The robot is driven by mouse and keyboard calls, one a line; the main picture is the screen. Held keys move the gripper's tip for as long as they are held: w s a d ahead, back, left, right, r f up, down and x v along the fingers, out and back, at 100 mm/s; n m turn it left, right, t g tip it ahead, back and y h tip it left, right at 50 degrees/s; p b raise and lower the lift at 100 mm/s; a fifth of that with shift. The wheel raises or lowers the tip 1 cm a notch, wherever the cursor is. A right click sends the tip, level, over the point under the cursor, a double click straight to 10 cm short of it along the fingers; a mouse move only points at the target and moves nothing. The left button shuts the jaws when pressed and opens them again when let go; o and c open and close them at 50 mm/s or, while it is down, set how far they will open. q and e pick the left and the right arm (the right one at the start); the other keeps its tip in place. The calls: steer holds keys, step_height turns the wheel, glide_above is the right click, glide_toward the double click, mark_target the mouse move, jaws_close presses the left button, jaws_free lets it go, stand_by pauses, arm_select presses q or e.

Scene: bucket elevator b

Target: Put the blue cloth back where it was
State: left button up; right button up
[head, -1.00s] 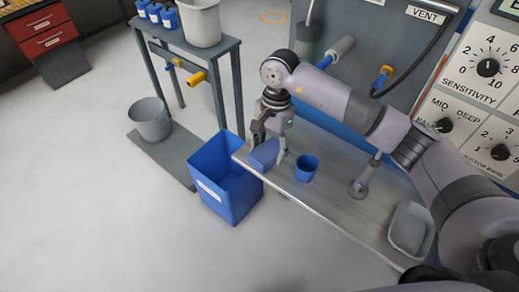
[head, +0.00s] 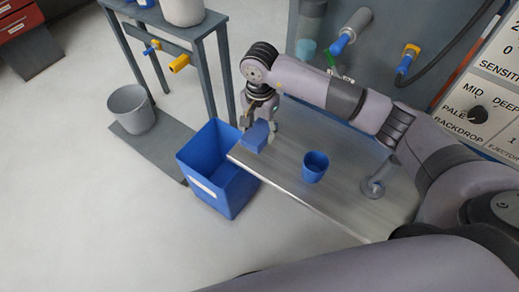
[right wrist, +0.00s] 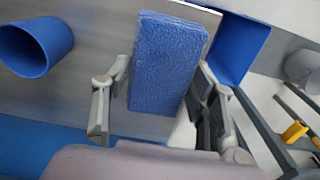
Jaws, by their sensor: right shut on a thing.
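The blue cloth (head: 255,136) is a small folded block at the left end of the grey metal shelf (head: 345,200). My right gripper (head: 258,113) is above it, pointing down, with its fingers shut on it. In the right wrist view the cloth (right wrist: 167,62) shows its textured face between the two fingers (right wrist: 160,95). Whether the cloth rests on the shelf or hangs just above it, I cannot tell. My left gripper is out of view.
A blue cup (head: 315,167) stands on the shelf, right of the cloth. A blue bin (head: 222,185) stands on the floor beside the shelf's left end. A grey bucket (head: 131,110) stands under a stand with a yellow valve (head: 179,63). A post (head: 373,187) rises from the shelf.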

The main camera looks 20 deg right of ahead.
mark_target(260, 131)
step_height(260, 131, down, 3)
steer(key=shift+w+r+b, duration=0.1)
steer(key=shift+b, duration=0.25)
steer(key=shift+f, duration=0.35)
step_height(260, 131, down, 4)
steer(key=b, duration=0.3)
steer(key=shift+f, duration=0.45)
steer(key=shift+c, duration=0.5)
steer(key=shift+r, duration=0.15)
steer(key=o, duration=0.9)
steer(key=shift+c, duration=0.2)
steer(key=o, duration=0.4)
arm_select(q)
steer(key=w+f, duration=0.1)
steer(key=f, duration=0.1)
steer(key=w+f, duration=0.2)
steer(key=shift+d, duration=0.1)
